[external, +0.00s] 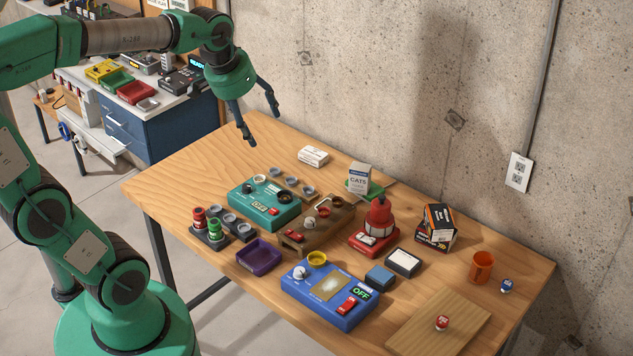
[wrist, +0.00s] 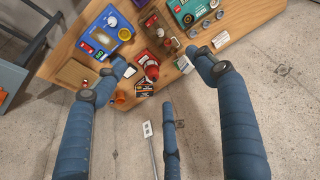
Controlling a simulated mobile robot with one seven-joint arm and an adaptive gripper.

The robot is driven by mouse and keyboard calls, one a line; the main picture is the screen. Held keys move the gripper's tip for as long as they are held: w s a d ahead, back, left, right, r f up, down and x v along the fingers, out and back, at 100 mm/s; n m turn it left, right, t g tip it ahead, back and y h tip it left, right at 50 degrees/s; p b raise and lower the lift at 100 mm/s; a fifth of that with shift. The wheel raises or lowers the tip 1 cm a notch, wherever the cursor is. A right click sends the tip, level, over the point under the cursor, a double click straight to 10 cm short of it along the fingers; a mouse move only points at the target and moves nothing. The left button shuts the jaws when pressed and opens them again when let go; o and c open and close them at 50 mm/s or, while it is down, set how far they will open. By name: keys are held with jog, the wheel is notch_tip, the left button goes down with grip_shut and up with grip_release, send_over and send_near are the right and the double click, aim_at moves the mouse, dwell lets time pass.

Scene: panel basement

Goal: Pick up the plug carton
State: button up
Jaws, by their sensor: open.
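No label that reads as plug is legible, so I cannot tell for certain which box is the plug carton. A black and orange carton (external: 439,216) lies tilted on a red and black box (external: 433,240) at the back right of the table; the stack also shows in the wrist view (wrist: 144,87). A small white carton (external: 313,155) lies near the back edge, and a grey-white carton lettered CATS (external: 359,178) stands on a green mat. My gripper (external: 261,125) is open and empty above the table's back left part, apart from all cartons. Its blue fingers spread in the wrist view (wrist: 155,72).
A red device (external: 377,229) stands left of the stacked boxes, and an orange mug (external: 481,267) right of them. Teal (external: 264,206) and blue (external: 331,290) control boxes and a purple tray (external: 258,253) crowd the middle. The concrete wall (external: 400,90) is close behind. The table's left end is clear.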

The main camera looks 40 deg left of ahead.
jog(key=w+n+g+p, duration=0.1)
jog(key=w+p, duration=0.3)
jog(key=w, duration=1)
jog(key=n+g+p, duration=0.2)
jog(key=g+p, duration=0.1)
jog(key=p, duration=0.6)
send_over(361, 167)
notch_tip(361, 167, down, 25)
jog(key=shift+w+d+f, duration=0.1)
notch_tip(361, 167, down, 8)
jog(key=shift+f+p, duration=0.25)
jog(key=shift+p, duration=0.2)
jog(key=shift+f, duration=0.15)
